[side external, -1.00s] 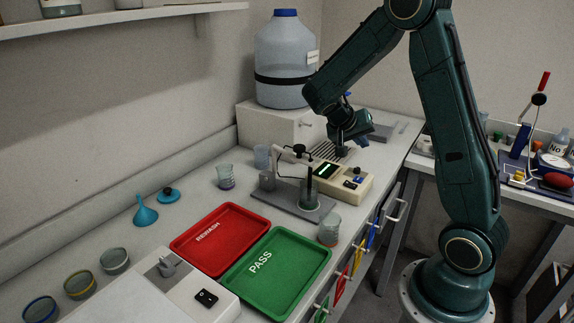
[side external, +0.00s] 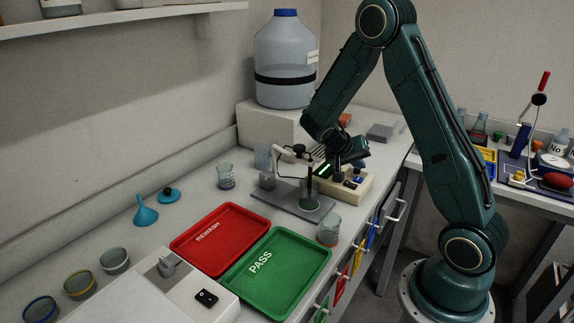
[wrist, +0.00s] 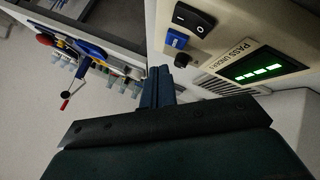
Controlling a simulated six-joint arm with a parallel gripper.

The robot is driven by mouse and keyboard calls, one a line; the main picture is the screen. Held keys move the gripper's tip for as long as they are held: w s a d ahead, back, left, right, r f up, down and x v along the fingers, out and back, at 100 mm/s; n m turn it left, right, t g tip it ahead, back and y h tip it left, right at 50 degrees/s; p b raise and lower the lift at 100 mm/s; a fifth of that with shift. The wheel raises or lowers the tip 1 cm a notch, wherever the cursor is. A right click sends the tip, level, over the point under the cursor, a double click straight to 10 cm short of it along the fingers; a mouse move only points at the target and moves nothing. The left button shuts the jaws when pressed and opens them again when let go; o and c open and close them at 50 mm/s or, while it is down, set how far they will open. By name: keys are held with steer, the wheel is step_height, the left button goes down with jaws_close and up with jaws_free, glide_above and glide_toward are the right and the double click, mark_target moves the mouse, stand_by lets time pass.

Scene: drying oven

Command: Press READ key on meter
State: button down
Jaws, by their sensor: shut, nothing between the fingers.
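The cream meter (side external: 351,190) stands on the bench beside a probe stand, with a lit green display. In the wrist view, the meter face (wrist: 228,38) shows the text "PASS UNDER 1", the display (wrist: 247,68), a blue key (wrist: 177,39), a dark round knob (wrist: 183,60) and a black rocker switch (wrist: 189,19). The lettering on the blue key is too small to read. My gripper (side external: 338,173) is shut and empty, over the meter's display end in the side view. In the wrist view, its fingertips (wrist: 160,72) appear close beside the knob and blue key; contact cannot be told.
The probe stand (side external: 276,196) and a glass beaker (side external: 328,232) are close to the meter. Red REWASH (side external: 192,246) and green PASS (side external: 245,283) trays lie nearer the camera. A large bottle (side external: 285,62) stands on a white box behind.

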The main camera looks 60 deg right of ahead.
mark_target(363, 178)
steer(key=shift+f, duration=0.9)
steer(key=shift+f, duration=0.8)
stand_by(2.5)
steer(key=shift+r, duration=0.85)
steer(key=shift+r, duration=0.1)
steer(key=shift+r, duration=2.4)
steer(key=shift+a, duration=0.1)
